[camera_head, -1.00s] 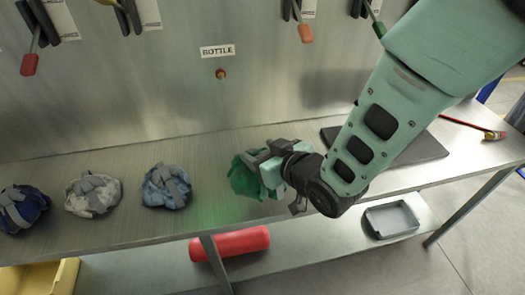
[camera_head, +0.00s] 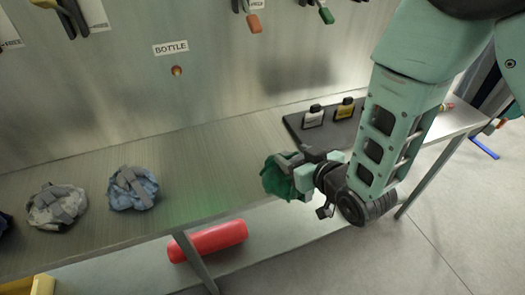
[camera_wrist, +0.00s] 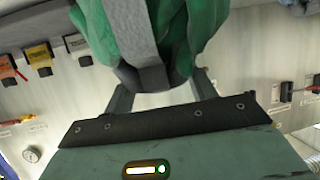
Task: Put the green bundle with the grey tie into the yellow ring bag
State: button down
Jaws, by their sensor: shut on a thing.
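My gripper (camera_head: 296,178) is shut on the green bundle (camera_head: 276,181) and holds it near the bench's front edge. In the wrist view the green bundle (camera_wrist: 200,25) fills the top middle, with its grey tie (camera_wrist: 135,30) running across it between the fingers. A small dark item with a yellow face (camera_head: 345,108) stands on the dark mat, behind and right of my gripper. A yellow-faced item (camera_wrist: 40,56) also shows at the left of the wrist view. I cannot make out a ring on it.
A white-faced item (camera_head: 313,117) stands left of the yellow one. Blue (camera_head: 132,189) and mottled (camera_head: 56,205) bundles lie on the bench (camera_head: 215,165). A red roll (camera_head: 208,240) lies on the lower shelf, and a yellow bin (camera_head: 30,288) is at bottom left.

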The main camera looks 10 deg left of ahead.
jog(key=w+d+f+m+t+h, duration=0.1)
jog(key=w+d+f+m+h, duration=0.1)
jog(key=d, duration=0.9)
jog(key=w+d+f+m+t+h, duration=0.1)
jog(key=w+d+f+m+h, duration=0.2)
jog(key=d, duration=0.8)
jog(key=w+d+f+m+t+h, duration=0.1)
jog(key=w+d+f+m+h, duration=0.2)
jog(key=d, duration=0.8)
jog(key=shift+w+d+h, duration=0.25)
jog(key=shift+w+h, duration=0.05)
jog(key=shift+w, duration=0.1)
